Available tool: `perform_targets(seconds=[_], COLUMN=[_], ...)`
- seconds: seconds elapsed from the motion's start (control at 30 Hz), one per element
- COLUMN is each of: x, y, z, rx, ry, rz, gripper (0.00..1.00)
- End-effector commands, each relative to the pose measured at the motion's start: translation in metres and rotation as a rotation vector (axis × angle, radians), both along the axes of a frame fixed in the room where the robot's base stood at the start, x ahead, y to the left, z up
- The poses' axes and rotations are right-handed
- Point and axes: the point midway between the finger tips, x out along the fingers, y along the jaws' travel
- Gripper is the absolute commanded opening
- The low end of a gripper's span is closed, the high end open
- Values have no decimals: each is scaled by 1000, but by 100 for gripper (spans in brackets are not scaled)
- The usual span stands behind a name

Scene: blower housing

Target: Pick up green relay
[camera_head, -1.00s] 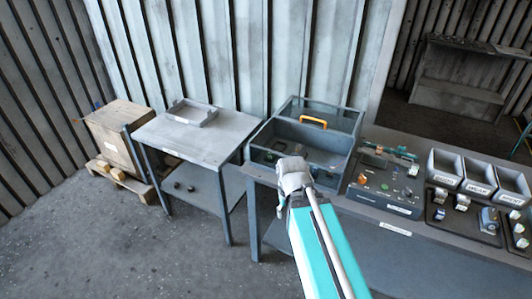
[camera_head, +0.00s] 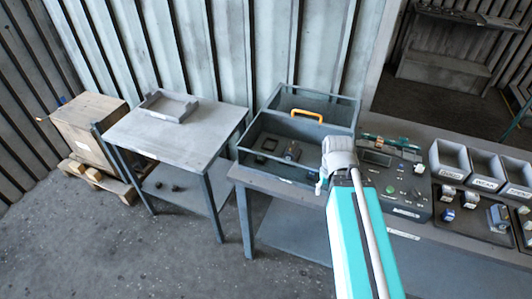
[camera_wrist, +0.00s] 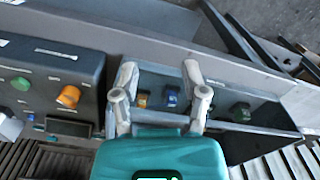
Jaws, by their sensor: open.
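A small dark green block, which looks like the green relay (camera_wrist: 240,112), sits inside the open grey box (camera_wrist: 268,117) in the wrist view. In the head view small dark items lie on the box floor, but I cannot tell which is the relay. My gripper (camera_wrist: 159,78) is open and empty. In the wrist view its fingers are over the box, left of the green block and apart from it. An orange-yellow part (camera_wrist: 142,99) and a blue part (camera_wrist: 171,97) show between the fingers. In the head view my gripper (camera_head: 322,184) is at the box's front right.
Grey bins (camera_head: 449,160) are farther right. A side table (camera_head: 215,133) holds a shallow tray (camera_head: 146,107).

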Motion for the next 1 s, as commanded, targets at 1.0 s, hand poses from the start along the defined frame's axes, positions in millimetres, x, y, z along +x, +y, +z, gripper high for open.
perform_targets(seconds=[1.0], x=[170], y=[107], z=[24], rx=[2], ry=[0], rz=[703], gripper=[83])
